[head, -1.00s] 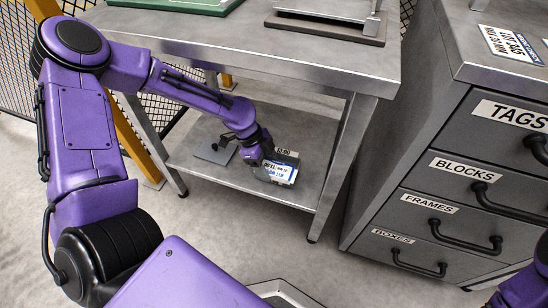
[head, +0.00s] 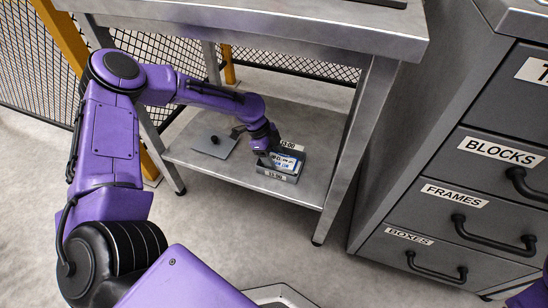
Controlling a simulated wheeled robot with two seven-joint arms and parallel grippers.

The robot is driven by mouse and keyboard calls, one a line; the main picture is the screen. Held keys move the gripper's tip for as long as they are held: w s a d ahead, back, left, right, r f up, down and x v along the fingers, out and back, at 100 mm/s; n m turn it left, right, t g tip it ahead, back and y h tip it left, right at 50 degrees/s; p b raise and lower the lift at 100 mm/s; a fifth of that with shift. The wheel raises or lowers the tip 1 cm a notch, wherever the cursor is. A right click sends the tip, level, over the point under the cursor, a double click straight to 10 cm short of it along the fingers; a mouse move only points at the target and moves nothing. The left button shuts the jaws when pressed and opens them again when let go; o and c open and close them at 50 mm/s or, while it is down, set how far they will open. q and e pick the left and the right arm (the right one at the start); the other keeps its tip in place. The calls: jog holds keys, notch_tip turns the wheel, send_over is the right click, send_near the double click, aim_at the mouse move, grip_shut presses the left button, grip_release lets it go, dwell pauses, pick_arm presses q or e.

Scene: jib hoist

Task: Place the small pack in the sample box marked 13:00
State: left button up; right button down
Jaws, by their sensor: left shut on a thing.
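The grey sample box marked 13:00 (head: 294,173) sits open on the lower shelf of the steel table. Its time label stands at the back edge, and another label is on its front. The small pack (head: 284,162), with a white and blue printed label, is within the box's outline, tilted; whether it touches the bottom cannot be told. My left gripper (head: 269,157) is shut on the pack at its left side, and its fingertips are mostly hidden. My right gripper is out of view.
A flat grey plate with a black knob (head: 214,141) lies on the shelf (head: 233,172) left of the box. The tabletop (head: 300,35) overhangs the shelf. A table leg (head: 353,145) and drawer cabinet (head: 405,150) stand to the right. Wire mesh fencing is behind.

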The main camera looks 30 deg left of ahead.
pick_arm(q)
jog(key=o, duration=0.8)
jog(key=shift+f, duration=0.15)
jog(key=p+v, duration=0.3)
jog(key=v, duration=0.4)
jog(key=shift+d+p, duration=0.15)
jog(key=shift+p, duration=0.25)
jog(key=shift+a+r, duration=0.3)
jog(key=shift+r, duration=0.1)
